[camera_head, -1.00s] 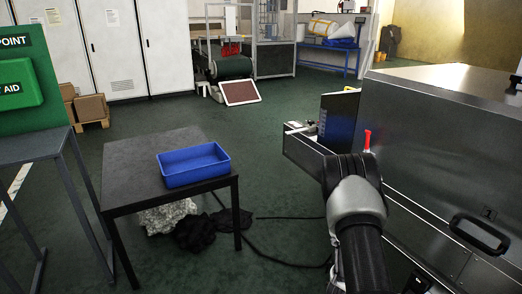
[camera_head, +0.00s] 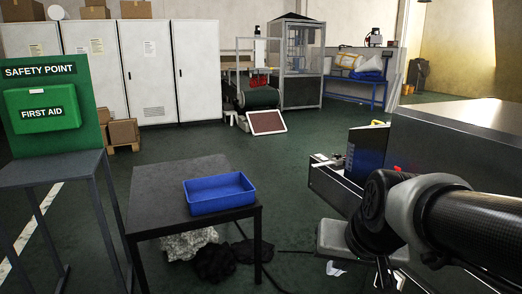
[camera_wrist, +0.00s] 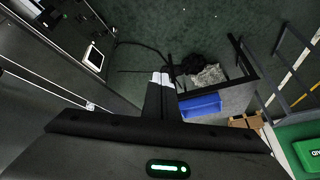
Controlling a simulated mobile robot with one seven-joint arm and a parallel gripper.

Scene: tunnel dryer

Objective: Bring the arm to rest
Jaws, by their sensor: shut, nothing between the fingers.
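My arm (camera_head: 470,222) reaches in from the right side of the head view, bent in front of the steel machine. In the wrist view my gripper (camera_wrist: 161,78) is shut and empty, its pale fingertips together. It points out over the green floor, with no object at the tips. In the head view the fingers are hard to make out below the dark wrist joint.
A dark table (camera_head: 160,190) with a blue tray (camera_head: 219,194) stands left of my arm. A steel machine (camera_head: 450,130) stands close on the right. Crumpled cloth (camera_head: 212,262) lies under the table. A green first aid board (camera_head: 85,85) is at left. Open floor lies behind.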

